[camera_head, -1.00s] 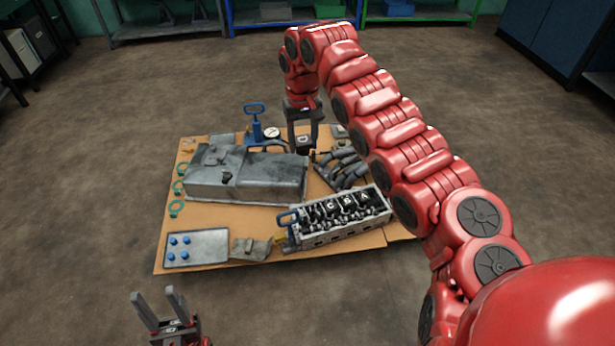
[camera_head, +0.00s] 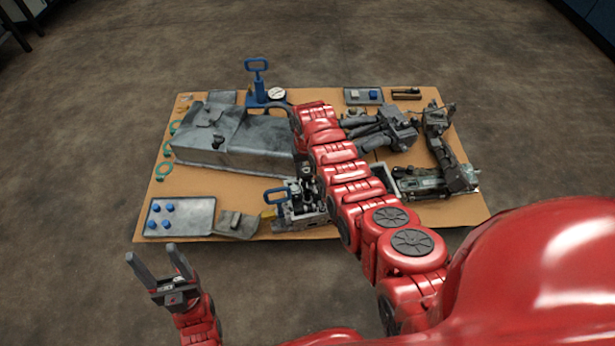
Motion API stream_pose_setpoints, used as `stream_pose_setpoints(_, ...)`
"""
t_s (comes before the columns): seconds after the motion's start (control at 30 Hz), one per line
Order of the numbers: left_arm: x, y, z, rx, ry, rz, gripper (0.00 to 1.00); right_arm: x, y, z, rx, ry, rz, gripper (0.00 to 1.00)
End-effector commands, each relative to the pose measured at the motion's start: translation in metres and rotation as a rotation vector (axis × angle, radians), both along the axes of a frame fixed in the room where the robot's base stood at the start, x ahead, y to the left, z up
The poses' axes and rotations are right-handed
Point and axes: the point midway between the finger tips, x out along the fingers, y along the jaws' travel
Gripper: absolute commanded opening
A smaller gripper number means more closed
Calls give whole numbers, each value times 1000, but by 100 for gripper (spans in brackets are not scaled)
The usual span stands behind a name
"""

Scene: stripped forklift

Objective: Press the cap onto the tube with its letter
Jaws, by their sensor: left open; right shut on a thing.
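The engine block (camera_head: 298,217) with its upright tubes stands at the front middle of the board, its right part hidden behind my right arm. No letters can be read on it now. My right gripper (camera_head: 304,180) is over the block, mostly hidden by my own forearm. It is shut on a small dark cap (camera_head: 307,172), close above the block; whether the cap touches a tube I cannot tell, and its letter is not readable. My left gripper (camera_head: 157,262) is open and empty, in front of the board's left front corner.
A blue pump (camera_head: 258,78) with a gauge stands at the back. A big grey casing (camera_head: 235,150) fills the left. A metal tray (camera_head: 180,216) with blue knobs lies front left, a grey bracket (camera_head: 236,223) beside it. Dark machine parts (camera_head: 380,130) crowd the right.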

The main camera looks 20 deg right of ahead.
Motion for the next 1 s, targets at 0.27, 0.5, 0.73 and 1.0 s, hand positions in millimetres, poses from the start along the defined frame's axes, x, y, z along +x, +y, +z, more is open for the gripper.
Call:
stream_pose_setpoints(0.27,0,0,-9,0,0,0,62,-3,-2,-16,2,-1,3,0)
stream_pose_setpoints(0.5,0,0,-29,0,0,0,62,-3,-2,-38,2,0,2,0)
stream_pose_setpoints(0.73,-2,0,-47,17,-13,1,62,-3,-3,-61,2,1,2,0)
stream_pose_setpoints(1.0,-4,0,-51,26,-20,3,62,-3,-2,-68,2,0,2,0)
